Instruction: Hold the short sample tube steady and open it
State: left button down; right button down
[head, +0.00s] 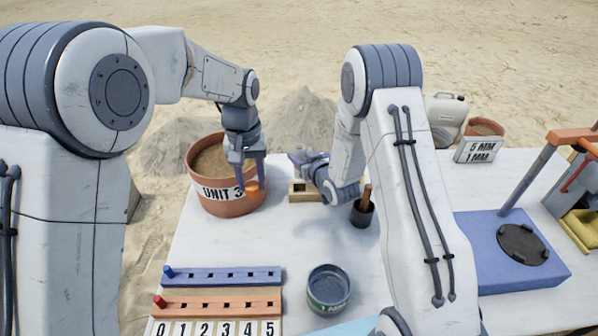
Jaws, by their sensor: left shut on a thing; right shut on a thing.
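My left gripper (250,170) points down in front of the UNIT 3 bucket's right side. It is shut on a small orange piece (252,186) between its fingertips; I cannot tell whether this is part of the short sample tube. My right gripper (304,158) reaches left from the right arm, low over the back of the table, a short way right of the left gripper. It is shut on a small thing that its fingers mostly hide. No whole sample tube is clearly visible. A tan block (303,195) with a square hole lies just below the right gripper.
The terracotta UNIT 3 bucket (228,207) holds sand. A dark cup (362,214) with a brown stick and a blue-grey pot (328,282) stand mid-table. Blue (222,275) and orange (218,303) peg rails lie front left. A blue box (510,250) stands right, sieve sign (478,150) behind.

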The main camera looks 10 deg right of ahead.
notch_tip(320, 180, down, 4)
jog(key=shift+f, duration=0.25)
jog(key=shift+f+b, duration=0.3)
jog(key=shift+f, duration=0.05)
jog(key=shift+c, duration=2.3)
grip_release()
